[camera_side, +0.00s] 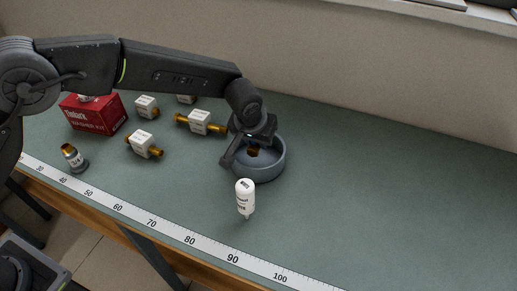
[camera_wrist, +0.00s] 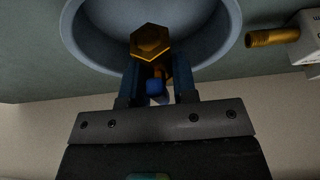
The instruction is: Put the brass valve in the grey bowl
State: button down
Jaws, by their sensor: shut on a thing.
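The brass valve (camera_wrist: 150,43) is between the fingers of my gripper (camera_wrist: 158,85), its hexagonal end facing the wrist camera. Something blue shows on it between the fingers. My gripper is shut on the valve. The grey bowl (camera_wrist: 222,40) is round and open-topped, and the valve appears over its inside in the wrist view. In the side view my gripper (camera_side: 250,148) reaches down at the bowl (camera_side: 268,172), and a small brass part shows against the bowl's inside. Whether the valve touches the bowl's floor I cannot tell.
Several brass fittings with white tags, such as one tagged fitting (camera_side: 200,122), lie to the left. The bench's right side is clear.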

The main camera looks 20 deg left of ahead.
aim_at(259, 159)
jog(key=shift+d+f, duration=0.1)
jog(key=shift+f, duration=1.9)
jog(key=shift+f, duration=0.2)
jog(key=c, duration=0.9)
grip_release()
jog(key=v, duration=1.2)
jog(key=shift+r, duration=0.25)
